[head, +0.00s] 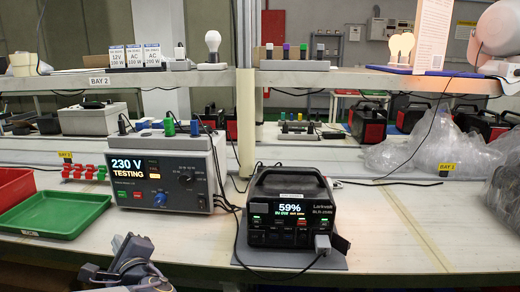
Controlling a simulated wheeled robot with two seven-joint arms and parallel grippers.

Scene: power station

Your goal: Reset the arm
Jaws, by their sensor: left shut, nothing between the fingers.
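My left gripper (131,250) shows at the lower left of the head view, low in front of the workbench's front edge. It is shut and holds nothing. Part of my left arm shows beneath it, cut off by the bottom of the picture. My right gripper is out of view.
A grey tester (165,178) reading "230 V TESTING" stands on the bench (400,215) behind my left gripper. A black power station (290,215) showing 59% stands to its right on a grey mat, with a plug and cable in its front. A green tray (55,214) lies left.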

